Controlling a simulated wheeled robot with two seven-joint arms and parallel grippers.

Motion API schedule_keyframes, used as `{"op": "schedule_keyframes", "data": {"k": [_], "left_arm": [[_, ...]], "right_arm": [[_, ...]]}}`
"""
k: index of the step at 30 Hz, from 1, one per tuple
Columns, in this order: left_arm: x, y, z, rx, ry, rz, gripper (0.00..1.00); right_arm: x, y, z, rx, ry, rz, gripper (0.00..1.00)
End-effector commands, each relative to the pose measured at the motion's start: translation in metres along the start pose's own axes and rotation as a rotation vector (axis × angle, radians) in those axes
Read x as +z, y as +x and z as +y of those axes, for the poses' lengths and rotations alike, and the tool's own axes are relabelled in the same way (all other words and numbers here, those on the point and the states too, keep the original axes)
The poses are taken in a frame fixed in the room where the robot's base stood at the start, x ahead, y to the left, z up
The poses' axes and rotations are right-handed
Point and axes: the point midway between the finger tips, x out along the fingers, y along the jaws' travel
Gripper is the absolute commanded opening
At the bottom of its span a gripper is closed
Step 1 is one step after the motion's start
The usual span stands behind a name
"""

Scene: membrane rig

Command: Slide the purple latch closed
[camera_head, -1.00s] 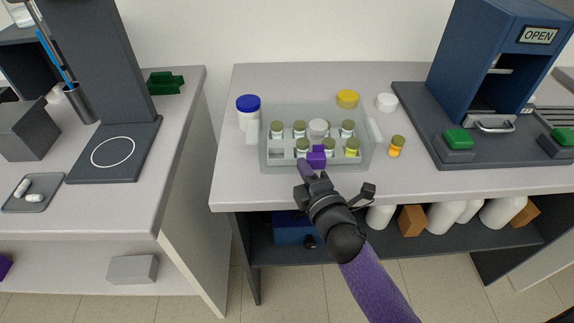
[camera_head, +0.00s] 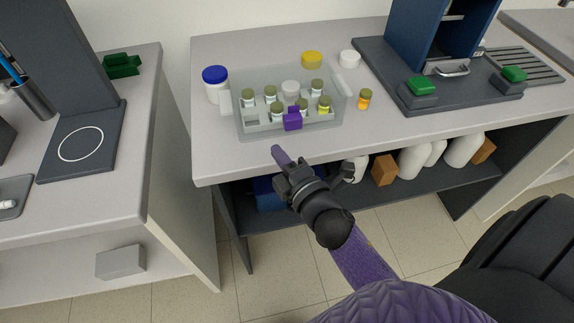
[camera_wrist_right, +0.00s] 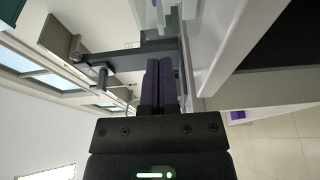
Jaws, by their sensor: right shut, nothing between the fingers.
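The purple latch (camera_head: 292,121) sits on the front wall of a clear box (camera_head: 245,131) that holds several small vials with olive caps. The box stands on the bench near its front edge. My right gripper (camera_head: 277,151) is shut and empty, with its purple fingertips in front of the bench edge, below and left of the latch and apart from it. In the right wrist view the two purple fingers (camera_wrist_right: 159,85) lie together with nothing between them. I cannot tell the latch's exact slide position. My left gripper is not in view.
A blue-lidded jar (camera_head: 215,85), a yellow cap (camera_head: 312,59), a white cap (camera_head: 349,59) and an orange vial (camera_head: 364,99) stand around the box. A blue machine (camera_head: 420,40) is at the right. The bench front (camera_head: 400,129) is clear.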

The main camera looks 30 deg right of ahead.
Motion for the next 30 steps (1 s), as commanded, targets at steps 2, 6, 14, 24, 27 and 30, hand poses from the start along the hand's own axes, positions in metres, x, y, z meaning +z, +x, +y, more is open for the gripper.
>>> {"op": "schedule_keyframes", "data": {"k": [2,6,14,24,27,30], "left_arm": [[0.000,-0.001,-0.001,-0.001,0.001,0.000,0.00],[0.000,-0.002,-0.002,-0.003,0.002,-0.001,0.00],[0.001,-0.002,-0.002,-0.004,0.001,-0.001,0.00],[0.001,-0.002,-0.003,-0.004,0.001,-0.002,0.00],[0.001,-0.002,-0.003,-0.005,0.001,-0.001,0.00],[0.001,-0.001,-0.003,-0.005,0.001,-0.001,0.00]], "right_arm": [[0.000,-0.014,0.000,-0.003,0.000,-0.002,0.00],[0.000,-0.030,-0.001,-0.002,0.000,-0.001,0.00],[0.000,-0.035,0.000,0.000,-0.001,-0.001,0.00],[0.000,-0.036,-0.012,-0.033,0.033,-0.003,0.00],[-0.003,-0.045,-0.073,-0.201,0.210,-0.033,0.00],[-0.010,-0.082,-0.169,-0.484,0.490,-0.136,0.00]]}}
